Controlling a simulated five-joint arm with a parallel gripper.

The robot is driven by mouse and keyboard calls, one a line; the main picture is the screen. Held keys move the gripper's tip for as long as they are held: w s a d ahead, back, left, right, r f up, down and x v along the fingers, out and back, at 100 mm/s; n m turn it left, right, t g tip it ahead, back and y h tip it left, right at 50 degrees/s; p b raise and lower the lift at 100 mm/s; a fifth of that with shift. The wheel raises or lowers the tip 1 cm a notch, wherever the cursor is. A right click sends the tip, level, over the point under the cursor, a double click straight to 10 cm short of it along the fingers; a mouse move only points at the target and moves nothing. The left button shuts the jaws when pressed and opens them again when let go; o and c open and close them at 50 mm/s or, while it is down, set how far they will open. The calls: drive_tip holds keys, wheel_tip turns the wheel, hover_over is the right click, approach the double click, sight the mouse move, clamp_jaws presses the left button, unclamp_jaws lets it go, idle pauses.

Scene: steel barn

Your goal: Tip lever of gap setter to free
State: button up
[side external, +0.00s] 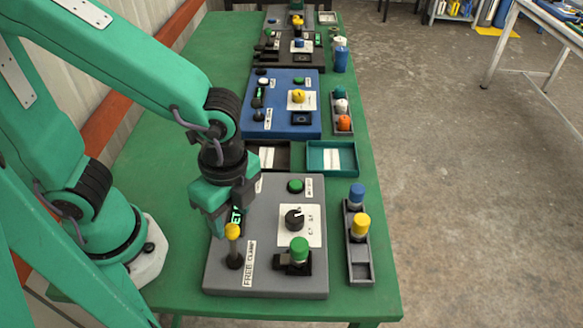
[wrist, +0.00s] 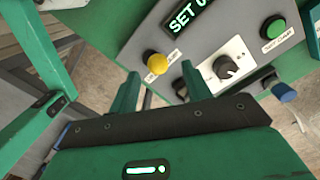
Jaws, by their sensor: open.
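The grey gap setter panel (side external: 218,280) lies at the near end of the green table. Its lever has a yellow ball knob (side external: 233,231) on a dark stem rising from a black base, beside a label reading FREE and CLAMP. I cannot tell which way the lever leans. My gripper (side external: 220,212) is open and empty, pointing down just above and behind the knob. In the wrist view the yellow knob (wrist: 155,63) shows beyond and between the two green fingertips (wrist: 159,77); I see no contact. The gripper partly hides the SET display (wrist: 190,15).
The panel also carries a dial (side external: 294,219), a green button (side external: 295,186) and a green-capped part (side external: 299,248). A rack with blue and yellow pieces (side external: 359,268) stands right of it. Two trays (side external: 345,172) and a blue panel (side external: 310,125) lie farther back.

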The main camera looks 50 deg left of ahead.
sight(232, 227)
drive_tip(key=shift+s+f, duration=0.15)
drive_tip(key=shift+f, duration=1.1)
drive_tip(key=shift+s+f, duration=0.1)
drive_tip(key=shift+f, duration=1.1)
clamp_jaws()
